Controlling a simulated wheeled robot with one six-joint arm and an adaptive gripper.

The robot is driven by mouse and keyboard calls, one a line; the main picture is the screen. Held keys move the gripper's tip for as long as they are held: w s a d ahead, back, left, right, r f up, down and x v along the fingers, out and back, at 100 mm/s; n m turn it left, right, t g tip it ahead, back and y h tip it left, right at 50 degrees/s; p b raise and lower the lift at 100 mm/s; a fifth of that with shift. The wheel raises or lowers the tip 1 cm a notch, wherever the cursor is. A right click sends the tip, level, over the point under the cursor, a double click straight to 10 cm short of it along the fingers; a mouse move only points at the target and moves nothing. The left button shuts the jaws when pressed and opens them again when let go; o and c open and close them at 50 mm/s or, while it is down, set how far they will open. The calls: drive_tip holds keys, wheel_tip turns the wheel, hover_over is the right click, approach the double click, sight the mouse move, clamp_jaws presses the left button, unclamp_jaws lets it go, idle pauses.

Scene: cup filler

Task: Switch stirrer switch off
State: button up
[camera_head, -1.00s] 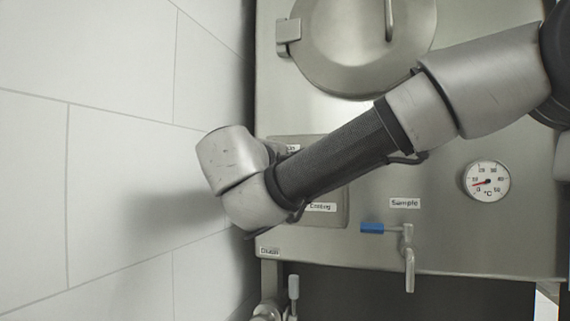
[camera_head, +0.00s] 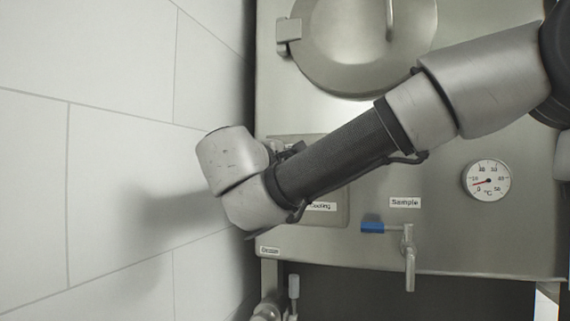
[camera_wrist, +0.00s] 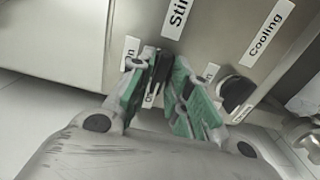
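The stirrer panel is marked by a white label starting "Sti" (camera_wrist: 178,18) at the top of the wrist view. My gripper (camera_wrist: 163,62) has green-sided fingers close to the panel below that label, a narrow gap apart. A dark piece (camera_wrist: 160,72) shows between the fingers; it may be the stirrer switch, but the fingers hide most of it. I cannot tell whether they touch it. In the head view my wrist covers the switch area, and only a dark part of my gripper (camera_head: 291,150) peeks out behind it.
The cooling switch, a black knob (camera_wrist: 237,92), sits close to the right finger under the Cooling label (camera_wrist: 265,30). A sample tap with a blue handle (camera_head: 373,227) and a thermometer (camera_head: 487,180) are to the right.

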drive_tip(key=shift+o, duration=0.4)
drive_tip(key=v, duration=1.2)
